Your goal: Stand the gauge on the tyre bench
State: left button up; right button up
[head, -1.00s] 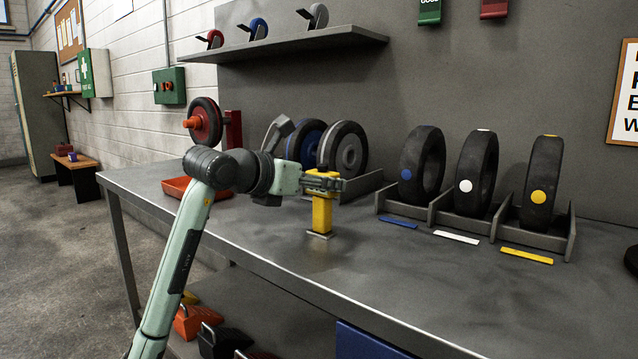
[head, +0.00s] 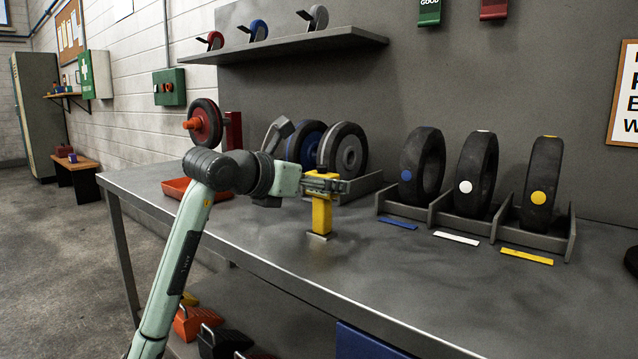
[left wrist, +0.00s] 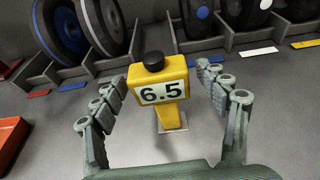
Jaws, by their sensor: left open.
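The yellow gauge (head: 321,215) stands upright on the tyre bench (head: 270,243), its flat metal foot on the bench top. In the left wrist view the gauge (left wrist: 161,92) shows a white plate reading 6.5 and a black knob on top. In the left wrist view my left gripper (left wrist: 160,90) is open, a finger on each side of the gauge, with visible gaps. My right gripper is not in view.
Tyres with blue (head: 422,164), white (head: 475,174) and yellow (head: 541,182) dots stand in racks at the back. Two wheels (head: 347,150) stand behind the gauge. A red tray (head: 178,188) lies at left. The bench front is clear.

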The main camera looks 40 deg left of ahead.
pick_arm(q)
jog(key=shift+r, duration=0.1)
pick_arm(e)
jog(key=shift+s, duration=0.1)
pick_arm(q)
jog(key=shift+s+r, duration=0.1)
jog(key=shift+s, duration=0.05)
jog(key=v, duration=1.1)
jog(key=shift+s+b, duration=0.3)
jog(key=shift+s, duration=0.1)
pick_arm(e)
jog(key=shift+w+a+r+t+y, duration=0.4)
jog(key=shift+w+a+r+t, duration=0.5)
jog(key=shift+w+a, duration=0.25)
